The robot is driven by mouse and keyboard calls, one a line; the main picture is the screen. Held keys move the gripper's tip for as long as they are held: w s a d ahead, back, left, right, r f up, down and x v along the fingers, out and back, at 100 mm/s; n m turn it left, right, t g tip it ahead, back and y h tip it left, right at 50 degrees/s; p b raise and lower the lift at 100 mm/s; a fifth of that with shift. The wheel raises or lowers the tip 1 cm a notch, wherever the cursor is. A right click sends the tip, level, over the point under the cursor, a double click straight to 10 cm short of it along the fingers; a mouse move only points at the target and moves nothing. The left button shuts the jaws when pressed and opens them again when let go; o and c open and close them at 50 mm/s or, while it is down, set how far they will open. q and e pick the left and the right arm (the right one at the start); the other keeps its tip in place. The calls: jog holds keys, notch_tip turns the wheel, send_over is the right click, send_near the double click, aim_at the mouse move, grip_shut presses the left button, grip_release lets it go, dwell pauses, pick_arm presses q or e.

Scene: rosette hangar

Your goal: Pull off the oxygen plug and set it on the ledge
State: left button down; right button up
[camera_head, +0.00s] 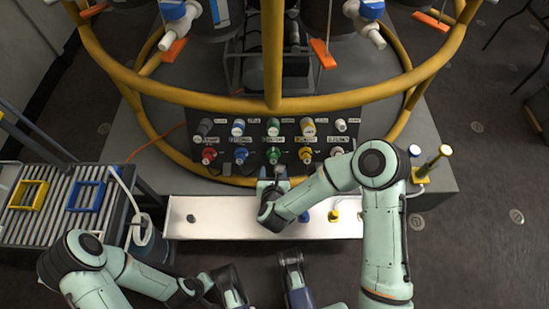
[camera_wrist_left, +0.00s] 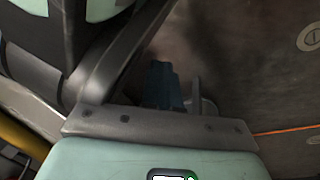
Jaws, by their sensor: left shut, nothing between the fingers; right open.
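A dark panel (camera_head: 225,153) holds two rows of coloured plugs, with labels too small to read, so I cannot tell which plug is the oxygen one. The lower row has a red plug (camera_head: 209,155), a blue plug (camera_head: 241,154), a green plug (camera_head: 274,155) and a yellow plug (camera_head: 305,154). The long white ledge (camera_head: 225,221) lies below the panel. My right gripper (camera_head: 275,175) is open just below the green plug, over the ledge's back edge. My left gripper (camera_head: 291,259) is shut and empty, low in front of the ledge. Its blue-grey fingers (camera_wrist_left: 164,85) show in the left wrist view.
A dark knob (camera_head: 191,218), a blue piece (camera_head: 304,217) and a yellow piece (camera_head: 334,215) are on the ledge. Yellow rails (camera_head: 272,60) curve above the panel. A roller table (camera_head: 55,203) with yellow and blue frames stands at left. The ledge's left half is mostly bare.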

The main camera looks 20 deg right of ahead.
aim_at(273, 161)
jog(key=b+x, duration=0.4)
jog(key=x, duration=0.3)
jog(key=shift+w+d+f, duration=0.1)
jog(key=shift+w+f, duration=0.1)
pick_arm(q)
jog(key=s+f+g, duration=0.2)
jog(key=s+f, duration=0.2)
jog(key=s, duration=0.3)
jog(key=shift+s+a+f+n+g, duration=0.2)
jog(key=shift+a+f+n+g, duration=0.1)
jog(key=shift+a+g, duration=0.15)
pick_arm(e)
jog(key=shift+x, duration=0.75)
pick_arm(q)
jog(key=shift+r+p, duration=0.2)
jog(key=shift+p, duration=0.1)
pick_arm(e)
grip_shut()
jog(key=shift+s+r, duration=0.1)
